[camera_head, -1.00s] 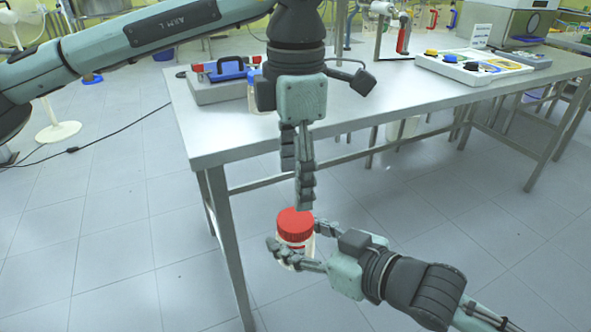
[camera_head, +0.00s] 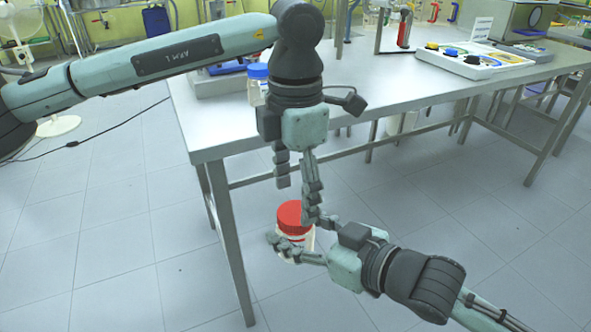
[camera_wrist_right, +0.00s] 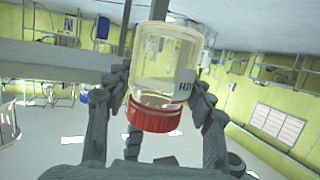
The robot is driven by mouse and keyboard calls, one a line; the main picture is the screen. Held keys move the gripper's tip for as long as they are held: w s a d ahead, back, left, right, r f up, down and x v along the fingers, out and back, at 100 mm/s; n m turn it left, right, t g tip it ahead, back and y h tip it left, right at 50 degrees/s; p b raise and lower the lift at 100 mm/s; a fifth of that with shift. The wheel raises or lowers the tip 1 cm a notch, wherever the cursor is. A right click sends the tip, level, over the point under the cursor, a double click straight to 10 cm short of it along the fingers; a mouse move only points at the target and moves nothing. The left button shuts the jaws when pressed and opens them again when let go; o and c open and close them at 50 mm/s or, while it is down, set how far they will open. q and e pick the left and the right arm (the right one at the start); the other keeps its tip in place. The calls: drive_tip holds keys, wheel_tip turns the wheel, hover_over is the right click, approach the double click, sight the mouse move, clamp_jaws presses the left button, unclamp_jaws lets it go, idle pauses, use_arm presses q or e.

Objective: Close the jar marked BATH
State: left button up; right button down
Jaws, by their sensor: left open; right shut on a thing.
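A clear jar (camera_wrist_right: 163,62) with pale yellowish contents is held between the fingers of my right gripper (camera_head: 292,247); its label is partly covered and upside down in the right wrist view. A red lid (camera_head: 291,214) sits on the jar's mouth; it also shows in the right wrist view (camera_wrist_right: 153,116). I cannot tell how tightly it sits. The jar is upright in the head view, off the floor in front of the table.
The steel table (camera_head: 400,85) is behind the grippers, its near corner close to my left gripper. A blue-lidded jar (camera_head: 257,86) stands on it, partly hidden by my left arm. A tray with coloured knobs (camera_head: 470,60) lies farther right. The floor around the jar is clear.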

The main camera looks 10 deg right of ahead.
sight(295, 212)
use_arm(q)
drive_tip(key=shift+f, duration=1.55)
drive_tip(key=c, duration=1.2)
drive_tip(key=o, duration=1.4)
drive_tip(key=shift+c, duration=0.2)
drive_tip(key=shift+r, duration=0.15)
wheel_tip(295, 212, up, 12)
